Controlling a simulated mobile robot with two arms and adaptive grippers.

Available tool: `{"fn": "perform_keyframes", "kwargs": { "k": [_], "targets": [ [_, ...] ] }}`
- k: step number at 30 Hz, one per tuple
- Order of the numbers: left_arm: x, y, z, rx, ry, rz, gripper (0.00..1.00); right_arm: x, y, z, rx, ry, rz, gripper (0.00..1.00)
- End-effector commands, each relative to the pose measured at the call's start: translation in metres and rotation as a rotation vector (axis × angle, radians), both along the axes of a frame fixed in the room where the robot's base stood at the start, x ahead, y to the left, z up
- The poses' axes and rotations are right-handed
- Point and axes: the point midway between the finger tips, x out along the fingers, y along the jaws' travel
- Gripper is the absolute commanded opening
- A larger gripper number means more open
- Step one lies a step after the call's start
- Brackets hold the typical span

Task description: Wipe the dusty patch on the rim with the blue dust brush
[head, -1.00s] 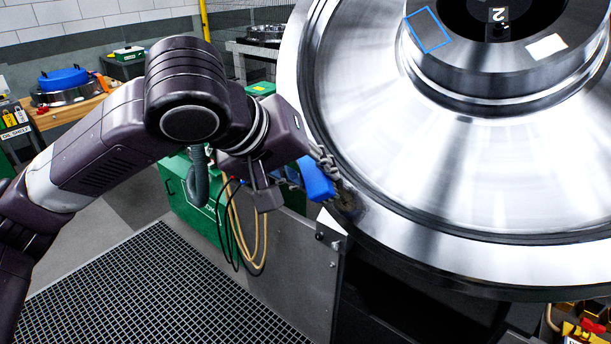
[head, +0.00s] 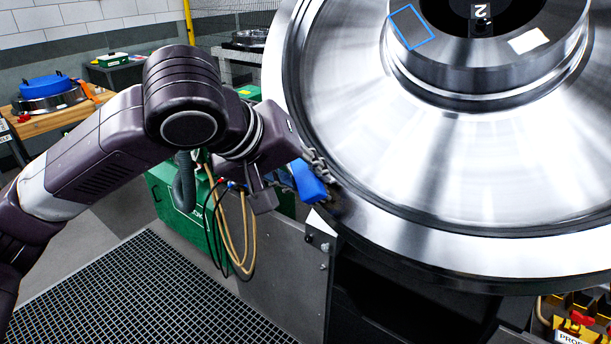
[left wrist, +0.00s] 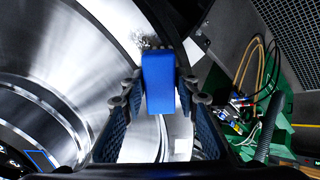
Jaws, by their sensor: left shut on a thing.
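The blue dust brush (head: 308,182) is held in my left gripper (head: 318,165), at the lower left edge of the large steel wheel (head: 400,130). In the left wrist view, the brush's blue block (left wrist: 159,82) sits between the two fingers of the left gripper (left wrist: 162,92), which are shut on it. Dark bristles show beyond the block, at the rim. A dark, speckled dusty patch (left wrist: 148,42) shows on the rim beside the brush end. Whether the bristles touch the rim is not clear. My right gripper is not in view.
A green machine (head: 180,200) with hoses and a grey panel (head: 285,260) stand below the wheel. A floor grate (head: 140,290) lies at lower left. A wooden bench (head: 65,115) stands at the far left. The wheel's hub carries a blue outlined square (head: 411,27) and a white label (head: 528,40).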

Motion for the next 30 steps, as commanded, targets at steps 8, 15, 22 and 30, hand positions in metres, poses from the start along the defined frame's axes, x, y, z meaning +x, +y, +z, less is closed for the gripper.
{"fn": "perform_keyframes", "kwargs": {
  "k": [8, 15, 22, 30],
  "targets": [
    [0.003, -0.002, -0.003, -0.001, 0.0, -0.001, 0.09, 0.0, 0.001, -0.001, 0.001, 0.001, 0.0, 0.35],
    [0.006, -0.004, -0.007, -0.001, 0.0, -0.001, 0.09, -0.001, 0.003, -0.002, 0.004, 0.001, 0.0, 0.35],
    [0.008, -0.006, -0.01, -0.001, 0.001, -0.001, 0.09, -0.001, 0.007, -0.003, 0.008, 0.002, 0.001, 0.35],
    [0.011, -0.008, -0.013, -0.001, 0.0, -0.001, 0.09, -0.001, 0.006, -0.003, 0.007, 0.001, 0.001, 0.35]
  ]
}}
